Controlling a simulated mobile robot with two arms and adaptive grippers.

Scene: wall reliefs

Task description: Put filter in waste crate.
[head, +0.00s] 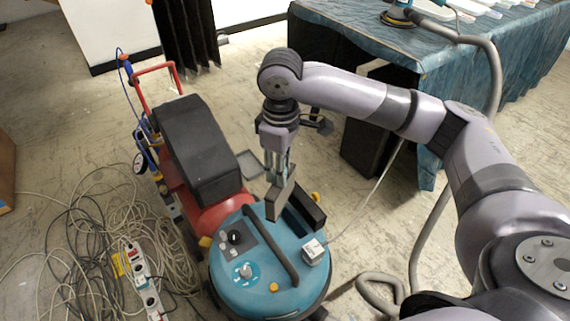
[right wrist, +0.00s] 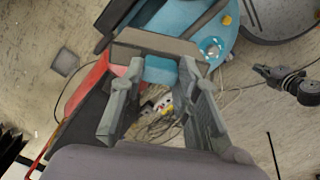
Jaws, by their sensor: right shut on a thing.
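The filter looks like a flat grey-brown block (head: 280,200). My right gripper (head: 279,178) is shut on it and holds it upright, just above or at the top of the blue vacuum machine (head: 262,275). I cannot tell whether the block touches the machine. In the right wrist view the block (right wrist: 157,44) lies across the fingertips of my right gripper (right wrist: 161,68), with the blue machine (right wrist: 190,18) behind it. A dark open slot (head: 304,206) is in the machine's top, right of the block. I cannot make out a waste crate for certain. My left gripper is not in view.
A red and black compressor (head: 198,150) stands left of the machine. Tangled cables and a power strip (head: 143,280) lie on the floor at left. A cloth-covered table (head: 450,65) with a dark box-like shape (head: 370,150) beside it stands at back right. A hose (head: 425,235) runs at right.

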